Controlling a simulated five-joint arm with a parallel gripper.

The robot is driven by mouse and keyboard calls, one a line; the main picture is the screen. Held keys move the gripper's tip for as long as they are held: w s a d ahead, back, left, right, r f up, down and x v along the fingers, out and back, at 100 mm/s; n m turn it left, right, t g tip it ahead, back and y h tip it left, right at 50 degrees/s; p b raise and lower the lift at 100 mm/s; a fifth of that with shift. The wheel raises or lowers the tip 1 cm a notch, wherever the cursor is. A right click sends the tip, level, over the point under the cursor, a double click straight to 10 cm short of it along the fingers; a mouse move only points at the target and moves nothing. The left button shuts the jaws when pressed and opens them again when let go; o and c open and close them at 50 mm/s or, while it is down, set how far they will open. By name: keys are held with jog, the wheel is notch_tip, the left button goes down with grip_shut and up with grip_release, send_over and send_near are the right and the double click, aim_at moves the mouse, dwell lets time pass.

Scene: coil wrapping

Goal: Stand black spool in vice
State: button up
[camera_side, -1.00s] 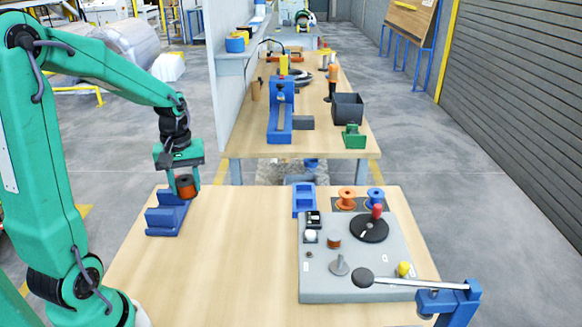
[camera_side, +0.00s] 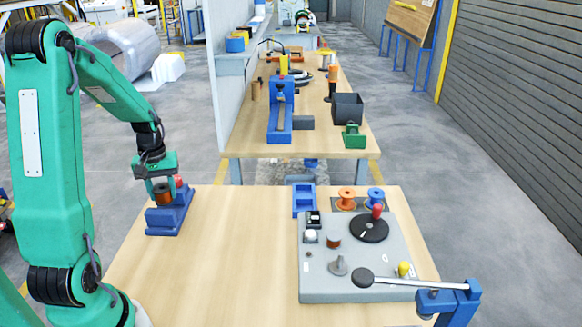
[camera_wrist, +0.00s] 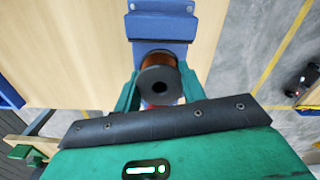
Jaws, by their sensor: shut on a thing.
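The black spool (camera_side: 162,194) has black flanges and a copper-brown winding. My gripper (camera_side: 160,186) is shut on it and points down at the left of the near table. The blue vice (camera_side: 170,220) stands on the table's left edge, and the spool overlaps its upper part in the side view. Whether the spool touches the vice jaws is hidden.
A grey panel (camera_side: 315,280) with a black turntable (camera_side: 369,229) and a lever (camera_side: 420,282) fills the table's right side. An orange spool (camera_side: 347,197), a blue spool (camera_side: 375,197) and a blue holder (camera_side: 304,200) stand behind. The table's middle is clear.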

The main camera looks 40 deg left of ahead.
aim_at(165, 202)
jog(key=shift+f, duration=2)
jog(key=shift+f, duration=0.1)
jog(key=o, duration=1)
jog(key=shift+c, duration=0.2)
notch_tip(165, 202, up, 12)
jog(key=shift+d, duration=0.1)
